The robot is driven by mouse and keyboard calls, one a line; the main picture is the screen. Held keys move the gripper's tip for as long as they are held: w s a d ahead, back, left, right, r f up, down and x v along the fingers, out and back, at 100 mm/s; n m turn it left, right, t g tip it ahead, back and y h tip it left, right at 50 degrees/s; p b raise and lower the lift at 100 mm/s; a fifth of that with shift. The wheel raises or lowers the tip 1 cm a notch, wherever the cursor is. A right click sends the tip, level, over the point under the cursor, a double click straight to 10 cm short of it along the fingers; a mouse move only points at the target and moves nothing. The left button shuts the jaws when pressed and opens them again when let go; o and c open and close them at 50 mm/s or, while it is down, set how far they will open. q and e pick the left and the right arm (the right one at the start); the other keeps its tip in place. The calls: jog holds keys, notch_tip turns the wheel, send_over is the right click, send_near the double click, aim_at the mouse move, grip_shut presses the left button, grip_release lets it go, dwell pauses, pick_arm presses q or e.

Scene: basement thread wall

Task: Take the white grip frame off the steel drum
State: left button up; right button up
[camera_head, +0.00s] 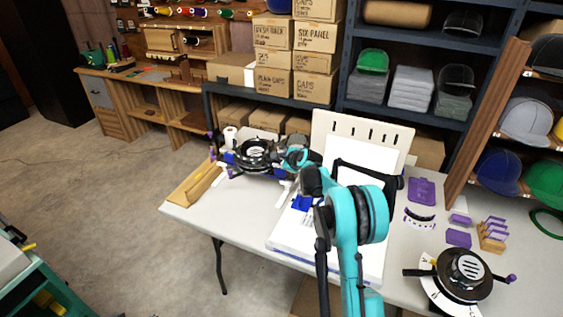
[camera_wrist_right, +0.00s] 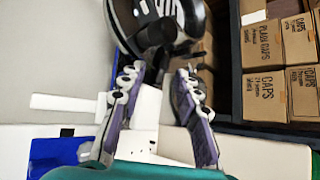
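A dark round drum with a slotted light top (camera_head: 255,153) stands at the table's far left corner. It also shows at the top of the right wrist view (camera_wrist_right: 168,18), with a dark stubby handle (camera_wrist_right: 157,35) pointing down toward my fingers. A second dark slotted drum (camera_head: 466,268) stands at the table's near right, with a white curved piece (camera_head: 437,292) around its lower left. I cannot tell for certain which white part is the grip frame. My right gripper (camera_wrist_right: 158,78) is open just short of the far-left drum; nothing shows clamped between its fingers. My left gripper is not in view.
A white board with slots (camera_head: 362,133) and a white flat machine bed (camera_head: 280,240) fill the table's middle, beneath my right arm. Purple parts (camera_head: 422,190) lie to the right. Shelves with cartons and caps (camera_head: 409,90) stand behind. A wooden tray (camera_head: 195,185) lies at the left edge.

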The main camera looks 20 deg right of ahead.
jog(key=shift+c, duration=0.3)
grip_shut()
jog(key=shift+r, duration=0.15)
jog(key=shift+r+p, duration=1.95)
jog(key=shift+r, duration=0.95)
notch_tip(320, 180, up, 4)
jog(key=p, duration=0.2)
jog(key=shift+p, duration=0.3)
